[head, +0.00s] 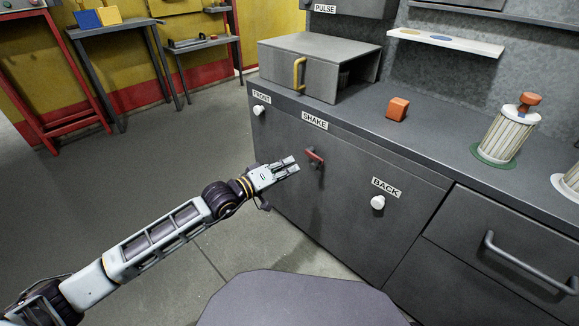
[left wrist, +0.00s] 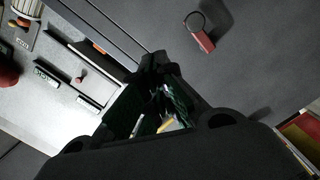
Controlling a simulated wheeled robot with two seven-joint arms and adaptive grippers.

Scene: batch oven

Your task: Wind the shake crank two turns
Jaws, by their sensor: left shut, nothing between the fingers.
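The shake crank (head: 314,156) has a red handle and sits on the dark cabinet front, below the SHAKE label (head: 315,120). My left gripper (head: 293,165) is shut and empty, just left of the crank, with a small apparent gap. In the left wrist view, its dark fingers (left wrist: 162,95) are in the middle. A red grip with a dark curved part (left wrist: 203,38) at the upper right there looks like the crank, apart from the fingers. My right gripper is not in view.
White knobs marked FRONT (head: 258,110) and BACK (head: 377,202) flank the crank. Above, the counter holds a grey oven box (head: 318,66) with a yellow handle, an orange block (head: 397,109) and a ribbed canister (head: 506,137). A drawer handle (head: 530,263) protrudes at right. Open floor lies left.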

